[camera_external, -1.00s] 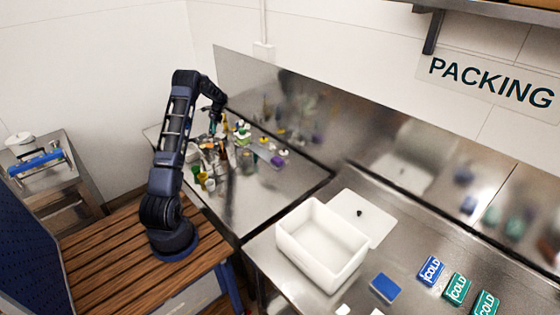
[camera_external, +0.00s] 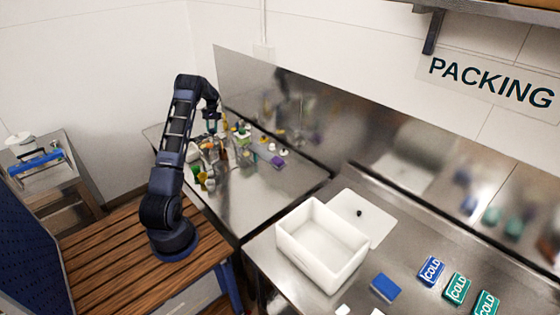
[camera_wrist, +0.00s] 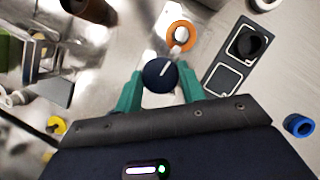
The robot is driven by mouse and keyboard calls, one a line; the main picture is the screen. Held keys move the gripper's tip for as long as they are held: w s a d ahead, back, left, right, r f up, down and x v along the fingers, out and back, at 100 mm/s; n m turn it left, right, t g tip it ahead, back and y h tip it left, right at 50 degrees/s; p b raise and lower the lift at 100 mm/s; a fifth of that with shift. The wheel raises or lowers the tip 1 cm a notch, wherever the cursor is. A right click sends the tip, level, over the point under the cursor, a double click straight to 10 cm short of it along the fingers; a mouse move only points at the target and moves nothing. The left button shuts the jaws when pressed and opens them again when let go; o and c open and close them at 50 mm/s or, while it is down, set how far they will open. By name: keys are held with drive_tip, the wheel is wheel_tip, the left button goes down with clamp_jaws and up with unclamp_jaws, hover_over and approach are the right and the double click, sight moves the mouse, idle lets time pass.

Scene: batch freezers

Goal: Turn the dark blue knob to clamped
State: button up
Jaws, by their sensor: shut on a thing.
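The dark blue knob (camera_wrist: 158,79) is round with a white pointer line on its top. In the wrist view the line points up and slightly right. My gripper (camera_wrist: 160,74) has its two green fingers on either side of the knob and is shut on it. In the external view my gripper (camera_external: 212,124) is low over the cluttered far part of the steel bench; the knob cannot be made out there. No clamped marking is readable.
An orange ring (camera_wrist: 181,37) with a pale piece sits just above the knob. A plate with a black round part (camera_wrist: 247,43) is to the right, and a blue ring (camera_wrist: 298,125) lies lower right. Several bottles crowd the left. The bench front (camera_external: 265,200) is clear.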

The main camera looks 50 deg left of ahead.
drive_tip(key=shift+n+t, duration=0.3)
drive_tip(key=shift+n, duration=0.3)
drive_tip(key=o, duration=1)
drive_tip(key=shift+c, duration=0.2)
drive_tip(key=v, duration=1)
drive_tip(key=shift+w+a+r, duration=0.15)
drive_tip(key=shift+a+r, duration=0.15)
